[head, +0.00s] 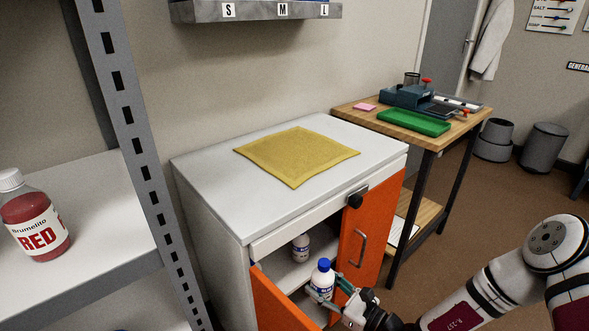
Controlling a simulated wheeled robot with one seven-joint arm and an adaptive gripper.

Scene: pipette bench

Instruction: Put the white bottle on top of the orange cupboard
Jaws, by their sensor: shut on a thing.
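The orange cupboard (288,206) has a white top and orange doors. Its left door (281,304) stands open, and the right door (366,247) with a handle looks shut. My gripper (322,296) is at the opening, shut on a white bottle with a blue cap (322,279). This bottle is upright; its lower part is partly hidden by the gripper. A second pale bottle (300,248) with a dark label stands on the shelf inside, behind and left of the held one. I cannot tell whether the held bottle touches a shelf.
A yellow mat (297,155) lies on the cupboard top, otherwise bare. A grey shelf rack (135,140) with a red bottle (35,218) stands at left. A wall shelf (256,11) hangs above. A wooden table (440,137) with a green tray (414,123) stands behind right.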

